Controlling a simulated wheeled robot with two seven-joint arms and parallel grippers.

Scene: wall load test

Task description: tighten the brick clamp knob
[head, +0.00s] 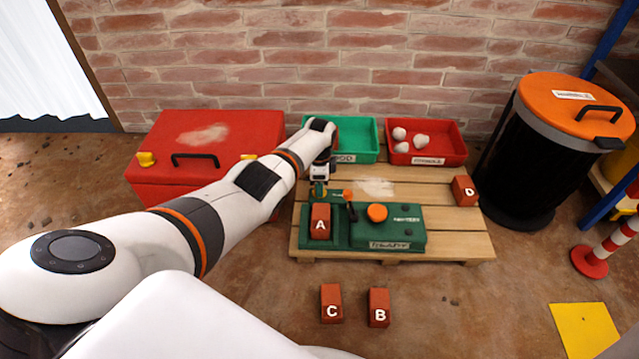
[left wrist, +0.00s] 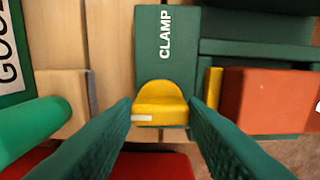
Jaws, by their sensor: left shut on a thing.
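The yellow clamp knob (left wrist: 160,104) sits at the end of a green block marked CLAMP (left wrist: 165,45) in the left wrist view. My left gripper (left wrist: 161,112) has a green finger on each side of the knob and is shut on it. In the head view the left gripper (head: 320,188) reaches down just behind brick A (head: 320,221), and the knob is mostly hidden there. Brick A lies in the green tester (head: 405,236); its red side (left wrist: 272,100) shows right of the knob in the wrist view. My right gripper is not in view.
The tester has an orange button (head: 377,212) and stands on a wooden pallet (head: 460,230). Behind are a green tray (head: 362,138) and a red tray (head: 450,150) with white lumps. Brick D (head: 465,190) is at right; bricks C (head: 331,303) and B (head: 379,307) are on the floor.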

